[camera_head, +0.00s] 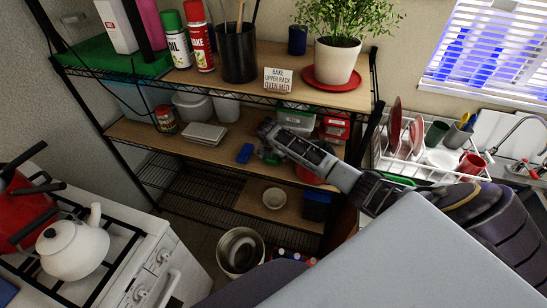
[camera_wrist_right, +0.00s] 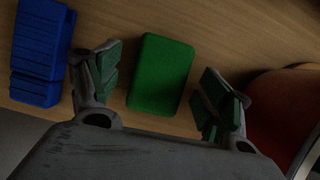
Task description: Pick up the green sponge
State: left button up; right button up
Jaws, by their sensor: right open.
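The green sponge (camera_wrist_right: 160,73) lies on a wooden shelf board, a rounded green block seen from above in the right wrist view. My right gripper (camera_wrist_right: 163,86) is open, with one finger on each side of the sponge and a visible gap to each. In the head view my right arm reaches in from the right, and the right gripper (camera_head: 266,146) is over the middle shelf. There the gripper mostly hides the sponge. My left gripper is not in view.
A blue block (camera_wrist_right: 41,52) lies left of the sponge, close to the left finger. A red round thing (camera_wrist_right: 285,110) is at the right. The middle shelf (camera_head: 175,142) also holds containers (camera_head: 194,107) and a jar (camera_head: 166,119). The upper shelf (camera_head: 345,97) is above.

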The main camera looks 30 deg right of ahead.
jog(key=shift+c, duration=0.3)
jog(key=c, duration=0.9)
jog(key=shift+r, duration=0.15)
jog(key=shift+r+b, duration=0.45)
jog(key=shift+r, duration=0.85)
jog(key=shift+s+a+r, duration=0.15)
jog(key=shift+r, duration=0.1)
jog(key=s+a+b, duration=0.1)
jog(key=s+a, duration=0.5)
jog(key=s+a+b, duration=0.1)
jog(key=s+a, duration=0.5)
jog(key=a, duration=0.1)
